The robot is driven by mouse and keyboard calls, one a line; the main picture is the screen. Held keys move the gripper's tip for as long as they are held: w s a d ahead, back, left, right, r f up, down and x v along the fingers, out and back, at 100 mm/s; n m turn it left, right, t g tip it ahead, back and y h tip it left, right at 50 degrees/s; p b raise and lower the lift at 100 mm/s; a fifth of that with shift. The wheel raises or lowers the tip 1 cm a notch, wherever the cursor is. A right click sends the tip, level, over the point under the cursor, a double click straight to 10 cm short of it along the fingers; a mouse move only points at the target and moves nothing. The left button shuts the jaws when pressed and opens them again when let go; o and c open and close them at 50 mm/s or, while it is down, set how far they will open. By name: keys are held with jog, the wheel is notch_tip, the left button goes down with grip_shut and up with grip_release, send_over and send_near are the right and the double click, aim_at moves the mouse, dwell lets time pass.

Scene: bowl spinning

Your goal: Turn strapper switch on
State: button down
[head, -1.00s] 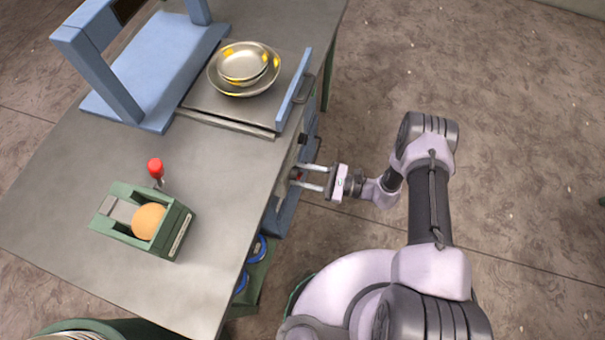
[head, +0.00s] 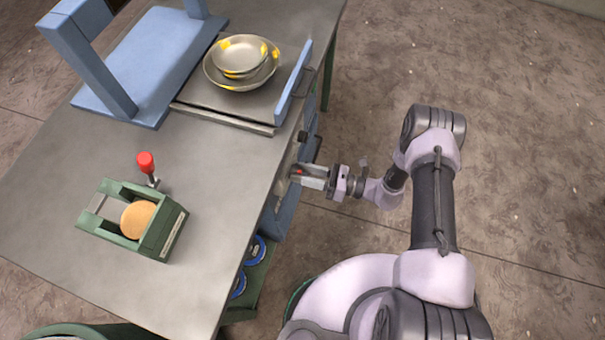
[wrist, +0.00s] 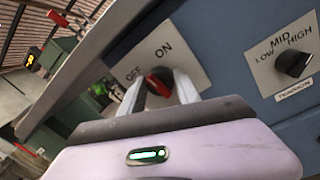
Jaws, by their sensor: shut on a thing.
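The strapper switch (wrist: 159,82) is a red and black knob on a light plate marked OFF and ON, on the blue side panel of the machine. In the wrist view it sits between the two fingers of my gripper (wrist: 161,84), which is shut on it. The knob is partly hidden by the fingers, and I cannot tell which label it points at. In the head view my gripper (head: 299,171) reaches left to the machine's side below the table top, and a small red spot shows between its fingers.
A tension knob (wrist: 293,62) marked LOW, MID, HIGH is right of the switch. On the table (head: 60,190) are a blue frame (head: 160,60), stacked metal bowls (head: 240,58), and a green holder (head: 160,235) with a red-topped lever (head: 146,163).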

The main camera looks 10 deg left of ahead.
jog(key=m+t+b, duration=0.1)
jog(key=m+b, duration=0.1)
jog(key=m, duration=0.9)
jog(key=shift+f, duration=0.2)
jog(key=shift+m, duration=0.3)
jog(key=c, duration=0.9)
grip_release()
jog(key=d+p, duration=0.1)
jog(key=d, duration=0.4)
jog(key=s+d+f+p, duration=0.1)
jog(key=d, duration=0.5)
jog(key=d+p, duration=0.1)
jog(key=d, duration=0.5)
jog(key=shift+s+d+f, duration=0.15)
jog(key=shift+s, duration=0.05)
